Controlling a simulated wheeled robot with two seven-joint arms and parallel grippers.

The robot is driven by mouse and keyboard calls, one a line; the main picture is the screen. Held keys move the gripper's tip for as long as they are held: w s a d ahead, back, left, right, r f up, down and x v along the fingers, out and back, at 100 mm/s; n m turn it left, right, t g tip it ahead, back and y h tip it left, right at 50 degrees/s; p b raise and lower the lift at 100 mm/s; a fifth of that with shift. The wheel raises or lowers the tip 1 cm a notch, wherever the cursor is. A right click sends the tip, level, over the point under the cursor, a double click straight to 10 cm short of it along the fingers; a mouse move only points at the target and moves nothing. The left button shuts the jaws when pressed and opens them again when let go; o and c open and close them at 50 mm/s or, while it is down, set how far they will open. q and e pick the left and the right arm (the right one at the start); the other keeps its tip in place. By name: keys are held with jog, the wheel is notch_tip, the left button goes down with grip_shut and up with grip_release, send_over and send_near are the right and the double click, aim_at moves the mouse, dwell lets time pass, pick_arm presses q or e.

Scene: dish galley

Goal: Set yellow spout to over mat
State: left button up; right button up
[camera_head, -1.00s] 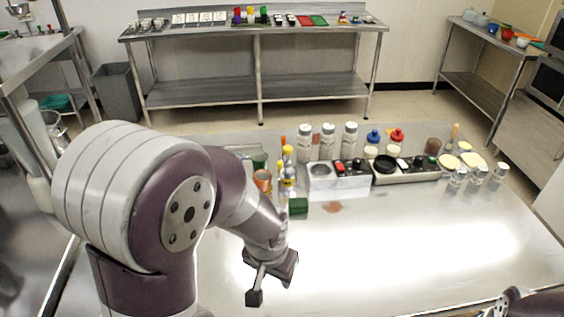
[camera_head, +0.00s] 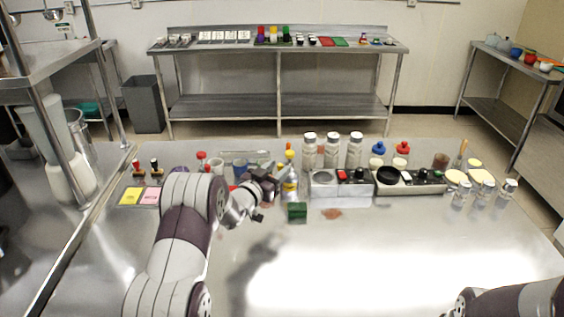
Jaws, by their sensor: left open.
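A slim upright piece with a yellow top (camera_head: 289,153), which I take to be the yellow spout, stands among the items at the back of the steel table, left of the white-capped jars. Yellow also shows lower down, beside my fingers. My left gripper (camera_head: 272,187) is open just in front of and left of it, partly covering its lower part. I cannot tell whether they touch. A yellow mat (camera_head: 130,196) and a pink mat (camera_head: 150,196) lie flat at the left of the table; I cannot tell which mat is meant. My right arm shows at the lower right, its gripper out of view.
Red-capped items (camera_head: 202,160) stand behind my left arm. The table's front middle is clear.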

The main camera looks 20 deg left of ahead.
pick_arm(q)
jog(key=shift+x, duration=1.95)
grip_shut()
jog(key=shift+a, duration=0.1)
